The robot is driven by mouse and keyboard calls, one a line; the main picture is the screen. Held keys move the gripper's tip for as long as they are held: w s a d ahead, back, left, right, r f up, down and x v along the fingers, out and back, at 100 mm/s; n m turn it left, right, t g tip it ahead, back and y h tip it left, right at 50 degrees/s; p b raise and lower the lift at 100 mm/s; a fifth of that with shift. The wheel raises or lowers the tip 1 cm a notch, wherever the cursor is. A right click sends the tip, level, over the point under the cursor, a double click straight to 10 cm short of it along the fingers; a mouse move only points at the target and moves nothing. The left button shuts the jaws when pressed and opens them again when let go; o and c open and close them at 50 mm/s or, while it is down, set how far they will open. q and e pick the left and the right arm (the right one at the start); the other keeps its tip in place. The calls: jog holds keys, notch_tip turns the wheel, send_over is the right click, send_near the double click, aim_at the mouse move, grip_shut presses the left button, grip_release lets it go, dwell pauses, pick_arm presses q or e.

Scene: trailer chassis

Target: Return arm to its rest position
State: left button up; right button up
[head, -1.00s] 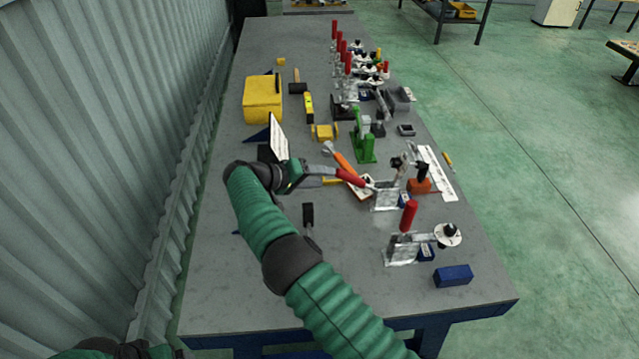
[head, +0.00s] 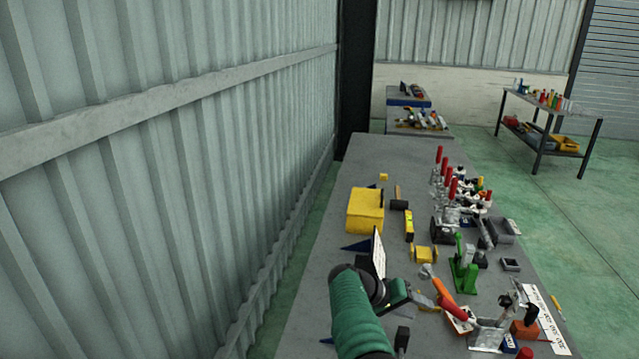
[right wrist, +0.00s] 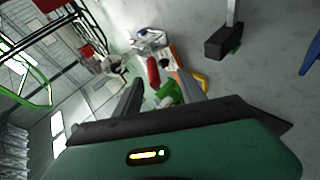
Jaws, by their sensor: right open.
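My right arm reaches in from the bottom of the head view, and its gripper (head: 428,302) is above the grey workbench (head: 302,318). The gripper's fingers point right, towards the red handle (head: 453,309) of a metal toggle clamp. In the right wrist view the two fingers (right wrist: 157,82) are apart and the gripper is open. The red handle (right wrist: 153,71) shows between and beyond the fingertips; I see no grip on it. Contact cannot be told. My left gripper is not in view.
Several red-handled clamps (head: 447,180) stand at the back right of the bench. A yellow box (head: 364,212), a green clamp (head: 465,270) and an orange-handled tool (head: 440,287) lie around the arm. A corrugated wall (head: 200,200) borders the left side.

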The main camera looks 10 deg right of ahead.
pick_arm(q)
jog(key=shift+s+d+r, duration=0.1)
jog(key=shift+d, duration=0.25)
pick_arm(e)
jog(key=s+a+f+n+y, duration=0.1)
jog(key=s+a+y, duration=0.2)
jog(key=s, duration=0.7)
jog(key=s+a+f+t+y, duration=0.1)
jog(key=s+a+y, duration=0.3)
jog(key=s, duration=0.6)
jog(key=s+a+f+n+y, duration=0.1)
jog(key=s+a+f+y, duration=0.2)
jog(key=s, duration=0.8)
jog(key=shift+a+n+y, duration=0.3)
jog(key=shift+a+y, duration=0.2)
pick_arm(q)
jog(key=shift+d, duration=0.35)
pick_arm(e)
jog(key=shift+d+f, duration=0.1)
jog(key=shift+d, duration=0.25)
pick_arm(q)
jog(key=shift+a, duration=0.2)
pick_arm(e)
jog(key=shift+a, duration=0.2)
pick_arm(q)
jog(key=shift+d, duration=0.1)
pick_arm(e)
jog(key=shift+d, duration=0.1)
